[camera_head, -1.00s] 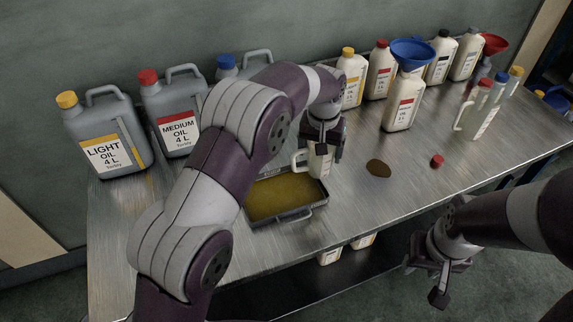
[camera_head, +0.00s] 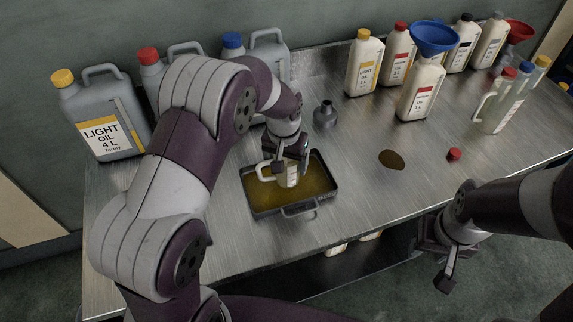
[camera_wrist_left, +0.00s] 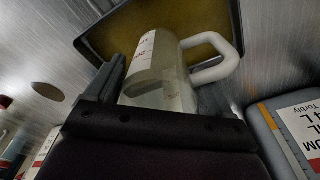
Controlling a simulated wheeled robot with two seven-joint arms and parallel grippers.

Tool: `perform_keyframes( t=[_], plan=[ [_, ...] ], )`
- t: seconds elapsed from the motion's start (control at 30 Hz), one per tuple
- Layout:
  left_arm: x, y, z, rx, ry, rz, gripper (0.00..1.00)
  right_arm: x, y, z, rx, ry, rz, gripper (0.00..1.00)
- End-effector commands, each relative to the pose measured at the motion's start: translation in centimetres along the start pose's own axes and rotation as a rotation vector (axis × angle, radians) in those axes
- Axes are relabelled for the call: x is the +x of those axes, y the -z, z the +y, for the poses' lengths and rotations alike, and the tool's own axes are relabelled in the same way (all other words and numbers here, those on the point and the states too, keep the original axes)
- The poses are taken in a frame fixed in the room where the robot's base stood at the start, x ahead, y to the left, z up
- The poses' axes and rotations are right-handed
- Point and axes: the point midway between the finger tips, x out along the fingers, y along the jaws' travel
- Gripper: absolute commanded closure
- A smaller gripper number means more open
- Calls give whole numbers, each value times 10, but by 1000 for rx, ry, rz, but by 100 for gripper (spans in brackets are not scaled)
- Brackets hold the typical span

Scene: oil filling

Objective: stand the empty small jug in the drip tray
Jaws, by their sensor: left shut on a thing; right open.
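The small jug (camera_head: 288,177) is a pale, translucent vessel with a white handle. My left gripper (camera_head: 286,160) is shut on it and holds it upright over the drip tray, partly hiding it. In the left wrist view the jug (camera_wrist_left: 160,75) sits between the fingers, its handle to the right. The drip tray (camera_head: 331,182) is a dark shallow pan with yellowish oil in it and a front handle. I cannot tell whether the jug touches the tray floor. My right gripper (camera_head: 440,262) is open and empty, off the table's front edge.
Large grey oil cans, one marked light oil (camera_head: 104,125), line the back left. A dark round-necked item (camera_head: 325,114) stands behind the tray. A bottle with a blue funnel (camera_head: 421,90), an oil puddle (camera_head: 391,160) and a red cap (camera_head: 454,154) lie to the right.

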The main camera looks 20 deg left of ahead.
Motion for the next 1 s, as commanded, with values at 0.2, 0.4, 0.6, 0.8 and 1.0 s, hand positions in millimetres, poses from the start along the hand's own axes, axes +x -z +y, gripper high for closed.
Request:
perform_keyframes(
  t=[0.2,0.4,0.6,0.8,1.0],
  plan=[
    [22,-2,0,0,0,1,48,-2,0,0,0,0,0,57],
    [23,-2,0,0,0,1,48,-1,0,0,0,0,0,57],
    [26,-2,0,0,0,1,0,0,0,0,0,0,0,57],
    [23,-2,0,0,0,1,0,-2,0,0,0,0,0,57],
    [-13,-1,0,0,0,6,0,-2,0,0,0,0,0,57]
  ],
)
